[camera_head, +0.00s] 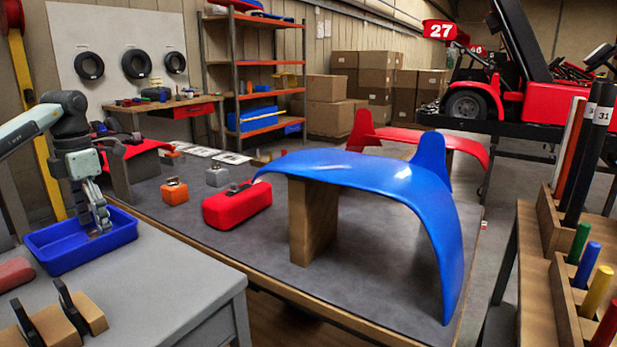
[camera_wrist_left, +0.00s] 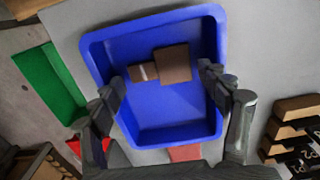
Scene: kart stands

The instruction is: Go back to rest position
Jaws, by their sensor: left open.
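My left gripper (camera_head: 102,222) is open above the blue tray (camera_head: 62,259) on the grey table at the left of the head view. In the left wrist view my left gripper (camera_wrist_left: 160,88) has its two fingers spread wide over the blue tray (camera_wrist_left: 180,110). Two small brown pieces lie in the tray: a larger brown block (camera_wrist_left: 173,64) and a smaller one with a light patch (camera_wrist_left: 142,72). Nothing shows between the fingers. My right gripper is not in the head view.
A dark-topped workbench holds a blue kart fender (camera_head: 375,176) on a wooden block, a red box (camera_head: 237,206) and an orange box (camera_head: 174,191). Wooden holders with black clips (camera_head: 60,319) stand at the grey table's front. A rack of coloured handles (camera_head: 588,265) is at right.

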